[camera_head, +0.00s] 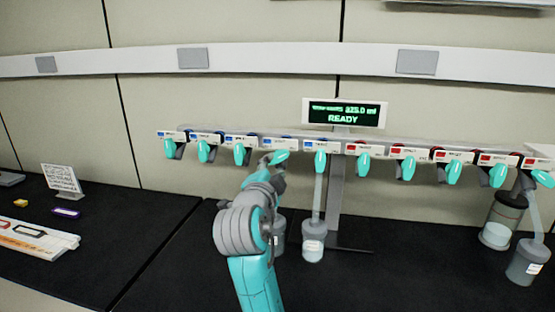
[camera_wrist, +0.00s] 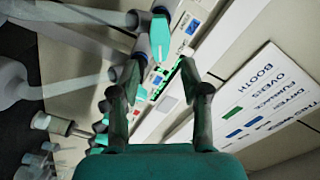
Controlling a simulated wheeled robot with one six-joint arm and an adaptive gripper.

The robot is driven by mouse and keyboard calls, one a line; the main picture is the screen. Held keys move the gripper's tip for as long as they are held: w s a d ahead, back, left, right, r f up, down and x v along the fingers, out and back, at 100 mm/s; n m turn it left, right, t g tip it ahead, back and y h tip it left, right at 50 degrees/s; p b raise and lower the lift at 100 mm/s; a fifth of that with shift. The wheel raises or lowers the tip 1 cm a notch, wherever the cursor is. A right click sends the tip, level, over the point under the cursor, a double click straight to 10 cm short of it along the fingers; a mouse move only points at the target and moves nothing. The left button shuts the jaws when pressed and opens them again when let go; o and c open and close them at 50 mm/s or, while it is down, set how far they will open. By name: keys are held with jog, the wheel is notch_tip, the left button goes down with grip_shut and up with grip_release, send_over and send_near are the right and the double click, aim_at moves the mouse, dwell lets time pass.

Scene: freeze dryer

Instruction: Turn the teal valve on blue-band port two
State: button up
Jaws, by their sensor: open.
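A row of teal valves hangs from a pale manifold bar (camera_head: 345,138). The ports on the left half carry blue bands, those on the right half red bands. Band numbers are too small to read, so I cannot tell which port is two. My gripper (camera_head: 272,170) is at the fourth valve from the left (camera_head: 281,157), which lies nearly sideways while its neighbours hang down. In the wrist view my gripper (camera_wrist: 160,70) has its fingers apart, with a teal valve (camera_wrist: 160,38) just beyond the fingertips. I cannot make out any contact.
A flask (camera_head: 313,246) hangs under the fifth port, close right of my arm. Another vessel is partly hidden behind my arm. More flasks (camera_head: 527,262) hang at the far right. A green-lit display (camera_head: 344,113) reads READY. A sign (camera_head: 62,179) stands on the left bench.

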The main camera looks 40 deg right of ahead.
aim_at(280, 157)
jog(key=x, duration=0.6)
jog(key=shift+w+d, duration=0.2)
jog(key=shift+d, duration=0.1)
grip_shut()
